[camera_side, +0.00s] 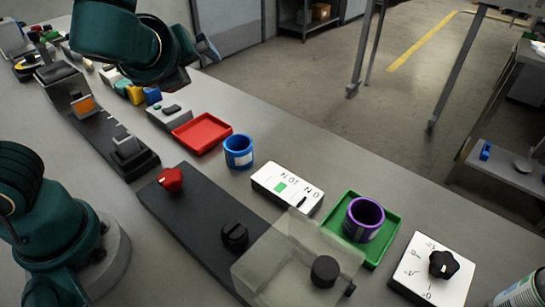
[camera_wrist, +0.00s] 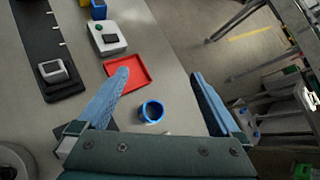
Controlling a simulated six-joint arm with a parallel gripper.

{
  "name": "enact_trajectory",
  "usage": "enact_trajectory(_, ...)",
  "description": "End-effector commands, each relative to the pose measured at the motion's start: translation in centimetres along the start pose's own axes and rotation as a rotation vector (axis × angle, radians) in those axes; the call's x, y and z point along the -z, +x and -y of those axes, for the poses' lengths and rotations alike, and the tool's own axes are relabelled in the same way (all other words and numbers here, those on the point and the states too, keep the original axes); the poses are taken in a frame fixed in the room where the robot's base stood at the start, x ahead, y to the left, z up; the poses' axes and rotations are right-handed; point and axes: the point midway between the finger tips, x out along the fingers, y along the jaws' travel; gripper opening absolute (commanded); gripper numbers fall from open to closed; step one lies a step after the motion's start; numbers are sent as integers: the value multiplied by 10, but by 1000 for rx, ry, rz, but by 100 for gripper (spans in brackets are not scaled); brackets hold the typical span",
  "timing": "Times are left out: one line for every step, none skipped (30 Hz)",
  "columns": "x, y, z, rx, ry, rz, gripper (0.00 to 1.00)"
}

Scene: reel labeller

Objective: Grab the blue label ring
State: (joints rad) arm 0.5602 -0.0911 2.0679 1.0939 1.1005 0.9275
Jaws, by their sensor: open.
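The blue label ring (camera_side: 239,152) stands upright on the grey bench, just right of the red tray (camera_side: 202,134), and has a pale label on its side. A purple ring (camera_side: 363,219) stands in the green tray (camera_side: 395,222).
A white box with a green square (camera_side: 287,187) stands right of the blue ring. A dark plate with a red knob (camera_side: 170,179) and a clear cover (camera_side: 290,262) lie in front. A grey button box (camera_wrist: 106,37) is beyond the red tray. The red tray is empty.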

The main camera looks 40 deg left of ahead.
Motion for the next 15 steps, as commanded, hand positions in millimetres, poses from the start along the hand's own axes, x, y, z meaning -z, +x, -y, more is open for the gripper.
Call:
enact_trajectory(4, 1, 11, 39, 113, 25, 100)
enact_trajectory(5, 2, 18, 62, 174, 41, 100)
enact_trajectory(7, 2, 27, 92, 254, 65, 100)
enact_trajectory(8, 2, 33, 115, 313, 82, 100)
enact_trajectory(10, 2, 40, 136, 371, 100, 100)
enact_trajectory(13, 1, 49, 166, 448, 125, 100)
enact_trajectory(16, 0, 55, 187, 504, 144, 100)
enact_trajectory(19, -1, 62, 209, 560, 163, 100)
enact_trajectory(24, 5, 56, 198, 555, 161, 100)
enact_trajectory(28, 9, 53, 195, 551, 160, 100)
enact_trajectory(32, 12, 51, 194, 550, 159, 100)
enact_trajectory(37, 16, 48, 195, 548, 158, 100)
enact_trajectory(42, 19, 46, 195, 549, 158, 100)
enact_trajectory(46, 23, 44, 194, 548, 158, 100)
enact_trajectory(52, 27, 40, 194, 548, 158, 100)
